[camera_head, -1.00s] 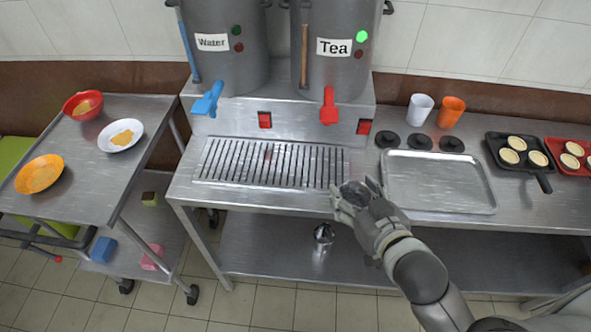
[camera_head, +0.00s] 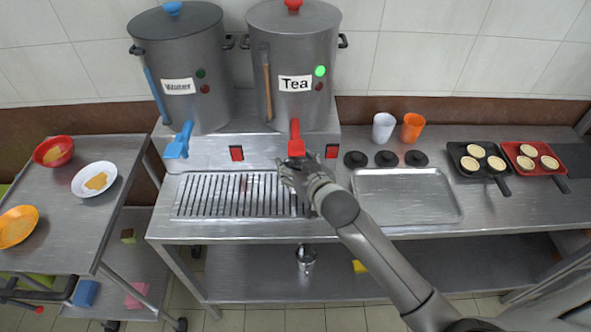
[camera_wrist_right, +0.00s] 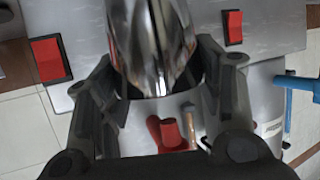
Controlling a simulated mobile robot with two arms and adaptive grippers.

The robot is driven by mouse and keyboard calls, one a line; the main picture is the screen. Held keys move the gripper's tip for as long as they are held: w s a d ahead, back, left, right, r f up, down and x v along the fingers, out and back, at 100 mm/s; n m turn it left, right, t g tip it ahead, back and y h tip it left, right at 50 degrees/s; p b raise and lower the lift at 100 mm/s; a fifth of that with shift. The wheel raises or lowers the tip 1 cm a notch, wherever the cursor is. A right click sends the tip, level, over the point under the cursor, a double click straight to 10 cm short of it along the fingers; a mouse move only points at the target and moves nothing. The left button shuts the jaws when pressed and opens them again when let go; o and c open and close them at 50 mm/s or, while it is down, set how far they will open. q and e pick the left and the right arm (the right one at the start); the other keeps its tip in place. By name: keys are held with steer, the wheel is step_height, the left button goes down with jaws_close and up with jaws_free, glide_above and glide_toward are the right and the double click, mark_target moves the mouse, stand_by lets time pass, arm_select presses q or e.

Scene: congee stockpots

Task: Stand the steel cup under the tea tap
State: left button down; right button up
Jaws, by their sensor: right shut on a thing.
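The steel cup shows shiny and curved in the right wrist view (camera_wrist_right: 155,40), between my gripper's two fingers. My right gripper (camera_head: 294,177) is shut on it, just below and in front of the red tea tap (camera_head: 296,140). In the head view the cup is mostly hidden by the gripper, so I cannot tell whether it touches the drip grate (camera_head: 225,196). The red tap also shows in the wrist view (camera_wrist_right: 170,132), beyond the cup. The tea pot (camera_head: 293,50) has a green light lit.
The water pot (camera_head: 185,60) with its blue tap (camera_head: 178,142) stands left. An empty metal tray (camera_head: 405,195), black discs (camera_head: 386,158) and two cups, white (camera_head: 383,127) and orange (camera_head: 412,127), are right. A shiny metal vessel (camera_head: 306,262) shows below the counter.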

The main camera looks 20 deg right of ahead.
steer(key=shift+w, duration=0.2)
step_height(320, 180, down, 3)
steer(key=shift+r+p, duration=0.15)
steer(key=shift+p, duration=0.3)
steer(key=shift+f, duration=0.35)
steer(key=shift+f, duration=0.15)
steer(key=o, duration=1.1)
steer(key=shift+s, duration=0.1)
steer(key=b+v, duration=0.1)
steer(key=v, duration=1.1)
steer(key=shift+b, duration=0.35)
